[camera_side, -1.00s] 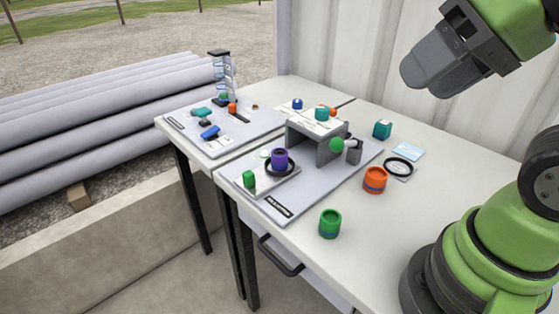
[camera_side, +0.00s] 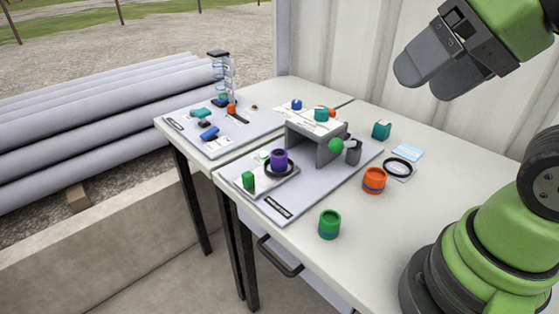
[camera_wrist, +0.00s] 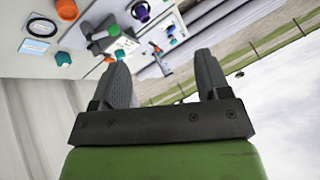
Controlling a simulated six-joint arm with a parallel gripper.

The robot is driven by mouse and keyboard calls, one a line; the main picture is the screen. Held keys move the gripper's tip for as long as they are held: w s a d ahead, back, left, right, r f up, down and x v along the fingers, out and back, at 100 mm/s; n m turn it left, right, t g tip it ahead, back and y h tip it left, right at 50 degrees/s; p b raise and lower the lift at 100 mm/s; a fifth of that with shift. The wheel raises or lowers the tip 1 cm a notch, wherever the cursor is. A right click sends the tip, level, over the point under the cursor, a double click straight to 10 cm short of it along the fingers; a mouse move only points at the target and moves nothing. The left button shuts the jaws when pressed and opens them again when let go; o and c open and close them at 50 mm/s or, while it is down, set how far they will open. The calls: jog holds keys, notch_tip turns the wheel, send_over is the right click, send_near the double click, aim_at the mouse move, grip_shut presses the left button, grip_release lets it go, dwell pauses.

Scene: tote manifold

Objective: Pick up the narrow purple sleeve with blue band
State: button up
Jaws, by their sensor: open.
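The purple sleeve (camera_side: 279,159) stands upright inside a black ring (camera_side: 280,169) on a light plate at the front left of the grey board. A blue band shows low on it, partly hidden by the ring. In the wrist view the purple sleeve (camera_wrist: 141,11) is near the top edge. My gripper (camera_side: 425,85) is high above the right side of the table, well away from the sleeve. In the wrist view my gripper (camera_wrist: 161,70) has its two fingers apart, with nothing between them.
A green cylinder (camera_side: 329,224) and an orange one (camera_side: 374,180) stand on the near table. The table's right front is clear.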

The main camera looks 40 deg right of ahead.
jog(key=n+g+h, duration=0.1)
jog(key=g+h, duration=0.2)
send_over(279, 153)
jog(key=s, duration=0.2)
jog(key=f, duration=2.1)
jog(key=shift+w+f, duration=0.2)
jog(key=shift+w, duration=0.05)
jog(key=x, duration=0.5)
jog(key=shift+s+a+f, duration=0.1)
jog(key=shift+s+a, duration=0.15)
jog(key=shift+s, duration=0.1)
jog(key=shift+w+f, duration=0.25)
jog(key=shift+f, duration=0.3)
jog(key=c, duration=1.1)
